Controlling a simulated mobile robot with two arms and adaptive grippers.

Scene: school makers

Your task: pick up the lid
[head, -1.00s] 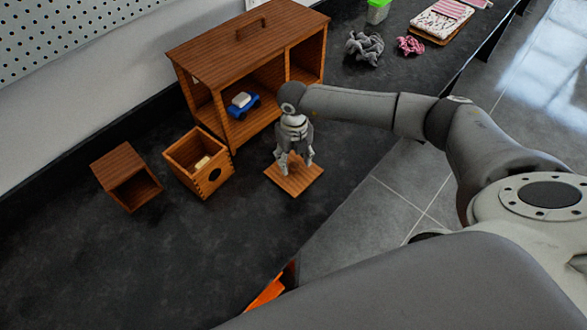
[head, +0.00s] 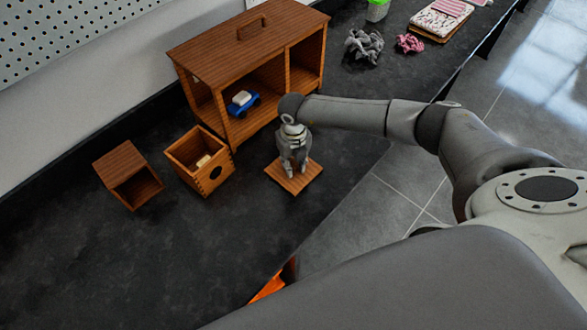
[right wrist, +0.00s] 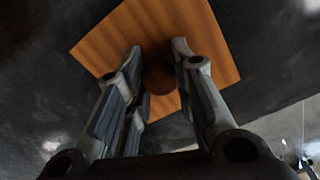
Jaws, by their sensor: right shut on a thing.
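The lid (head: 304,177) is a flat square of orange-brown wood. It lies on the dark worktop near its front edge, right of a small open wooden box (head: 190,172). My right gripper (head: 292,171) points down over the lid's middle and is shut. In the right wrist view the lid (right wrist: 110,42) spreads beyond the fingers (right wrist: 160,72), with a dark round knob (right wrist: 160,79) between them. The fingers hide part of the knob. My left gripper is not in view.
A wooden cabinet (head: 240,50) with a handle on top stands behind, holding a blue toy car (head: 241,104). A second small wooden box (head: 122,165) lies at the left. The worktop's front left is clear.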

